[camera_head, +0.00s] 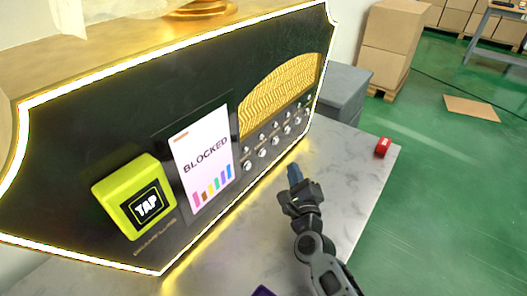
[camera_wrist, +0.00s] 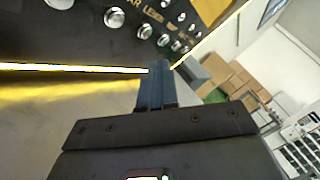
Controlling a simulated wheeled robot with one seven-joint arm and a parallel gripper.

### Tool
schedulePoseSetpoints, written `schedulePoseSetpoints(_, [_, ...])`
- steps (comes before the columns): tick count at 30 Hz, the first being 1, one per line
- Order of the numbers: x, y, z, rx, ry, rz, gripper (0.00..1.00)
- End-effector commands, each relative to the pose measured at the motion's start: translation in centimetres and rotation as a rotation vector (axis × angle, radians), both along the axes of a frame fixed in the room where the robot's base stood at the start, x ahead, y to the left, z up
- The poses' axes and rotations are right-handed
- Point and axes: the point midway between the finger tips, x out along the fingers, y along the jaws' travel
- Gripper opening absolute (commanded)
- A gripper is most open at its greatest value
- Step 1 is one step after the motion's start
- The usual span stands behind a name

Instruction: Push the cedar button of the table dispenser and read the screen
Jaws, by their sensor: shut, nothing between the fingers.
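The table dispenser (camera_head: 185,100) is a black panel with a glowing white-yellow edge, standing on the marble table. Its screen (camera_head: 203,155) reads "BLOCKED" above several coloured bars. Several round silver buttons (camera_head: 262,152) run in rows under a gold grille; they also show in the wrist view (camera_wrist: 115,17). Their labels are too small or partly cut off, so I cannot tell which is cedar.
A yellow-green TAP reader (camera_head: 133,196) sticks out from the panel's left part. A small red object (camera_head: 383,147) lies at the table's right edge. A purple item shows at the bottom edge. A grey cabinet (camera_head: 342,92) and cardboard boxes (camera_head: 390,40) stand behind.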

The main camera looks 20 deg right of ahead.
Motion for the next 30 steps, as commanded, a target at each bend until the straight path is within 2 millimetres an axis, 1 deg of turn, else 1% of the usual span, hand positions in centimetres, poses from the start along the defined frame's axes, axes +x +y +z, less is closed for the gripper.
schedulePoseSetpoints(1, [0.6,0.5,0.3,-0.001,0.0,0.001,0.0])
schedulePoseSetpoints(6, [2.5,1.9,0.2,0.0,-0.001,0.002,0.0])
schedulePoseSetpoints(13, [4.4,3.2,0.0,-0.001,0.0,0.002,0.0])
schedulePoseSetpoints(19, [5.1,3.7,0.1,0.0,-0.001,-0.001,0.0])
schedulePoseSetpoints(30, [5.1,3.7,0.0,-0.001,0.0,0.0,0.0])
